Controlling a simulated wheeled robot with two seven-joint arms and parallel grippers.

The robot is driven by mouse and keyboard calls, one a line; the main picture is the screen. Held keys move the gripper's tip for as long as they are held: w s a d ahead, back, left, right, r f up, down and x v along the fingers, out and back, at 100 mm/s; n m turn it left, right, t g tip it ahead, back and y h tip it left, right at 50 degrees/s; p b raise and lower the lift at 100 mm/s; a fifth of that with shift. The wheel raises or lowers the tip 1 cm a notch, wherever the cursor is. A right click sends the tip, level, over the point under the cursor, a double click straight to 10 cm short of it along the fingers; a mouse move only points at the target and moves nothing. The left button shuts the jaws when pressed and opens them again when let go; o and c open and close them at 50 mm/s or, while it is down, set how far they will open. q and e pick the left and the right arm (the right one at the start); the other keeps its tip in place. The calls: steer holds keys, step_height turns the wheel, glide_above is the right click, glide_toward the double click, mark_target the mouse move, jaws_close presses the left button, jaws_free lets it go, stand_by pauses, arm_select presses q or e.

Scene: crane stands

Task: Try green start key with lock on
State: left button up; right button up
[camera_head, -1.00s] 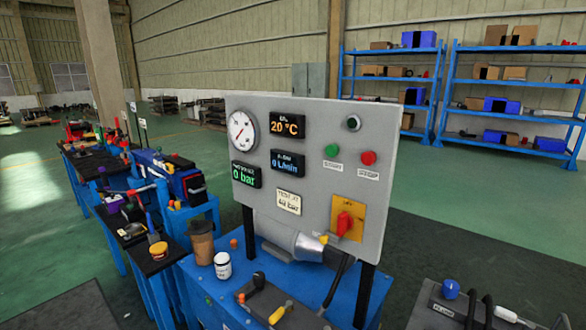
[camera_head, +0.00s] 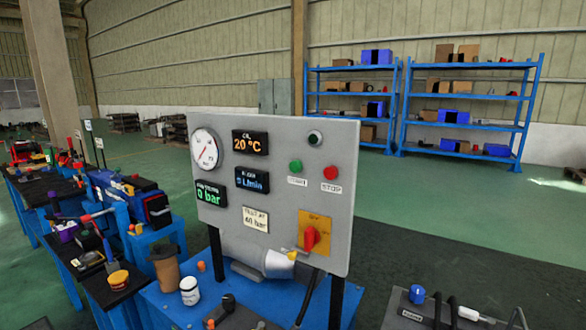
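The grey control panel (camera_head: 275,142) stands upright on black posts above a blue bench (camera_head: 155,300). The green start key (camera_head: 296,166) sits on the panel's right half, beside the red stop key (camera_head: 331,172). Below them is a red rotary switch (camera_head: 310,238) on a yellow plate (camera_head: 322,221). A small metal and yellow item, perhaps a padlock, shows at the switch's left; its state is too small to tell. A dark round knob (camera_head: 314,137) is above the keys. Neither of my grippers is in view.
Left of the panel, blue workbenches (camera_head: 122,290) carry tools. A brown cup (camera_head: 165,269) and white jar (camera_head: 189,291) stand on the blue bench. At lower right is a dark surface with a blue knob (camera_head: 417,293). Green floor (camera_head: 440,205) is free before the blue shelves (camera_head: 400,98).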

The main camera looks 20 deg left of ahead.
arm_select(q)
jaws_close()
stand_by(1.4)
